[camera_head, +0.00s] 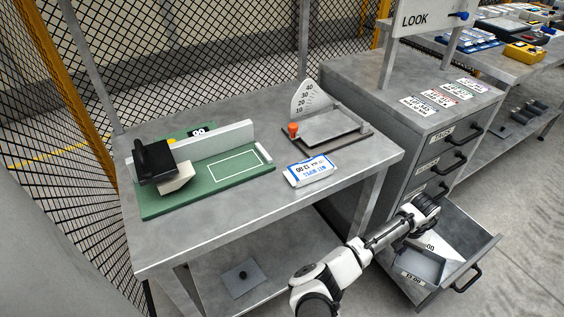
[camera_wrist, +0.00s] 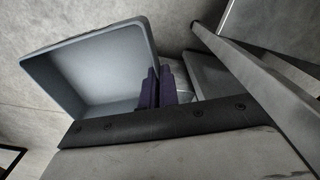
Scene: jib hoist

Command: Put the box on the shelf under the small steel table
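A grey open box (camera_head: 422,267) with a small label lies in the pulled-out drawer. In the wrist view, a grey open box (camera_wrist: 100,70) fills the left, seen into its inside. My gripper (camera_head: 424,210) is over the drawer in the head view. In the wrist view, its two dark fingers (camera_wrist: 159,88) stand close together at the box's right wall. I cannot tell whether they grip that wall. The small steel table (camera_head: 205,235) stands to the left, and its lower shelf (camera_head: 275,262) holds a dark square plate with a knob (camera_head: 241,278).
The open drawer (camera_head: 480,262) juts out from the grey cabinet (camera_head: 372,100), right of the table. A green board (camera_head: 215,187), a white-and-blue packet (camera_head: 310,170) and an angle-scale fixture (camera_head: 322,130) occupy the tabletop. The visible shelf is bare around the plate.

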